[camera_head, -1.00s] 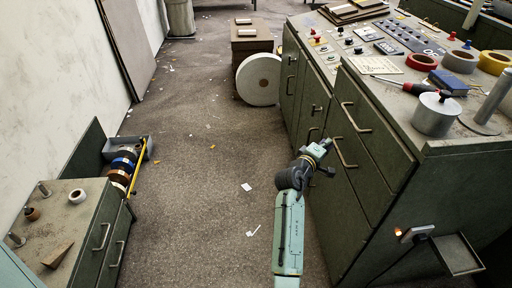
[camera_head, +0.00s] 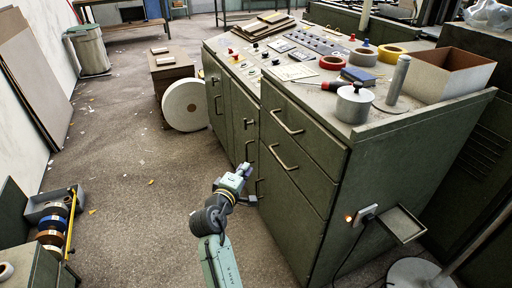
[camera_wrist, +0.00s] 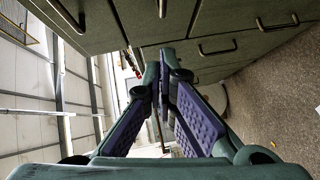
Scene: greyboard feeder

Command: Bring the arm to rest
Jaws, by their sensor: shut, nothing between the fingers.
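My arm (camera_head: 222,260) reaches up from the bottom of the head view, over the floor in front of the green cabinet (camera_head: 300,165). My gripper (camera_head: 245,170) is beside the cabinet's drawer fronts, below the worktop; whether it touches them I cannot tell. In the wrist view my gripper (camera_wrist: 161,75) shows its two purple-padded fingers brought together at the tips, with nothing held. Drawer fronts with handles (camera_wrist: 218,47) show beyond the fingers.
A plug with a cable (camera_head: 366,215) and a small shelf (camera_head: 405,224) stick out of the cabinet's end. A round base (camera_head: 420,274) stands at lower right. A white roll (camera_head: 187,105) and a bin (camera_head: 90,50) stand further back.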

